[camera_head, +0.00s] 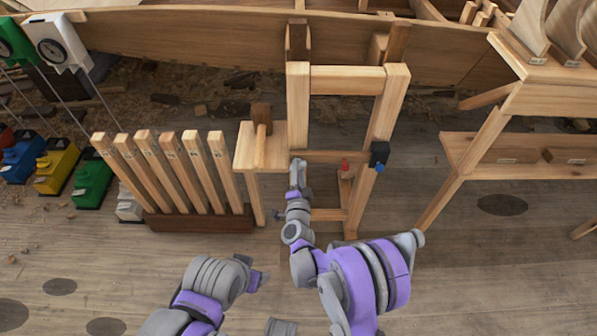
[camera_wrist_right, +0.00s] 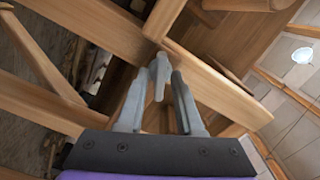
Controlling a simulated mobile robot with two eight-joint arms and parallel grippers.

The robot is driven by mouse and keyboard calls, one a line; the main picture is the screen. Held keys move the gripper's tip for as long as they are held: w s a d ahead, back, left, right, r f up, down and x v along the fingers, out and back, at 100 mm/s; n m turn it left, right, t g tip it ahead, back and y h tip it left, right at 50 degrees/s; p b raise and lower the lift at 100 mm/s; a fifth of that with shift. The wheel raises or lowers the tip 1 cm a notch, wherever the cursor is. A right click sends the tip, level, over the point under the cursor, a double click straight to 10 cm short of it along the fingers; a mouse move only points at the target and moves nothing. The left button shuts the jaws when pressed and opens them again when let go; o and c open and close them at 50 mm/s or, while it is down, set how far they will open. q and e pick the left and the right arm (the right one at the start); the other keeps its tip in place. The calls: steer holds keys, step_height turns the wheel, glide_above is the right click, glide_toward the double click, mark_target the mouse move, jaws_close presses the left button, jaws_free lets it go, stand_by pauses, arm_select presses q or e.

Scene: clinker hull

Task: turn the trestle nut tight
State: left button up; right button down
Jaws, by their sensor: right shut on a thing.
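The trestle (camera_head: 298,105) is a pale wooden frame standing against the hull. My right gripper (camera_head: 298,164) is at its left post, at about crosspiece height. In the right wrist view its two grey fingers (camera_wrist_right: 161,78) point at a wooden joint and are closed around a small grey piece (camera_wrist_right: 160,74), which looks like the trestle nut. The fingers hide much of it, so I cannot tell how far it is turned. My left gripper (camera_head: 260,280) is low in the head view, away from the trestle; its fingers are too unclear to judge.
A rack of upright wooden slats (camera_head: 180,170) stands left of the trestle. A black block (camera_head: 379,154) with a blue knob sits on the right post, with a red piece (camera_head: 344,168) nearby. A wooden shelf (camera_head: 470,155) is at right. The front floor is clear.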

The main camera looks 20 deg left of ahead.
steer(key=shift+m+b, duration=0.35)
steer(key=shift+m, duration=0.75)
steer(key=c, duration=0.9)
jaws_free()
steer(key=v, duration=1.1)
steer(key=shift+w+p, duration=0.1)
steer(key=shift+p, duration=0.3)
